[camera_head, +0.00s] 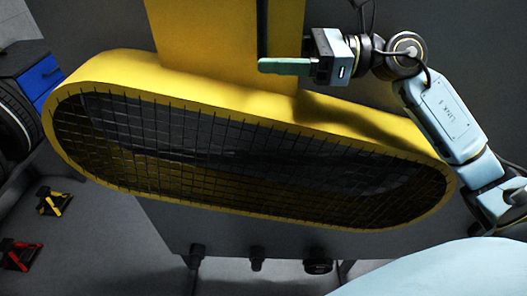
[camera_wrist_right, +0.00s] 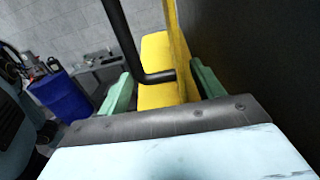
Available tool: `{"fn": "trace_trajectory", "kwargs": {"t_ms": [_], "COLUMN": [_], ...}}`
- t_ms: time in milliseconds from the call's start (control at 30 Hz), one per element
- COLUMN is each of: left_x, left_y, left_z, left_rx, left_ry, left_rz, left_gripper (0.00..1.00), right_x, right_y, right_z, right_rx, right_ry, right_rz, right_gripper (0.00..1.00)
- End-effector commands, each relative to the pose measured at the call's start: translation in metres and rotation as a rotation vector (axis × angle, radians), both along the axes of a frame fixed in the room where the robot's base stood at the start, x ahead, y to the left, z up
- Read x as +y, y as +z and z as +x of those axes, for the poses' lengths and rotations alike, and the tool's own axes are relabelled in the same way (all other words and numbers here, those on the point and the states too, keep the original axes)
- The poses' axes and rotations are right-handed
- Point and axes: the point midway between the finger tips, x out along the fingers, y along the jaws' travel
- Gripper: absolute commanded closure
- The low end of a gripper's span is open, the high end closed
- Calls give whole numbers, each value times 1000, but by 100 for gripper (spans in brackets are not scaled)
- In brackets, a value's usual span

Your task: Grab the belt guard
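The belt guard (camera_head: 105,72) is a large yellow oval frame with dark wire mesh, tilted across the middle of the head view. A yellow plate rises behind it, with a black bar handle (camera_head: 263,28) on it. My right gripper (camera_head: 272,66) is at the lower end of this handle, above the guard's top rim. In the right wrist view its green fingers (camera_wrist_right: 162,84) stand apart, with the bent end of the black handle (camera_wrist_right: 150,77) and the yellow plate's edge between them. No clear grip on either shows. My left gripper is not in view.
A dark machine with a blue box (camera_head: 40,78) stands at the left. A yellow-black item (camera_head: 54,201) and a red-black item (camera_head: 18,254) lie on the grey floor at lower left. Dark knobs (camera_head: 256,256) protrude below the guard. A grey panel lies behind.

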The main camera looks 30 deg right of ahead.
Motion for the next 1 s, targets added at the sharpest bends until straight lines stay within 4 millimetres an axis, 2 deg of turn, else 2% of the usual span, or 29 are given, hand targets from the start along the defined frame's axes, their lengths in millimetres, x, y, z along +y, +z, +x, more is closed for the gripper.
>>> {"fn": "trace_trajectory", "kwargs": {"t_ms": [67,500,1000], "left_x": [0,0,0], "left_y": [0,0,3], "left_z": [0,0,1], "left_rx": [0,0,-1], "left_ry": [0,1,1], "left_rz": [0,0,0], "left_gripper": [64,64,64], "right_x": [0,-1,0], "right_y": [0,0,8], "right_z": [0,1,1], "right_rx": [1,-1,-7], "right_ry": [0,-3,-6], "right_rz": [1,1,6], "right_gripper": [44,100,100]}}
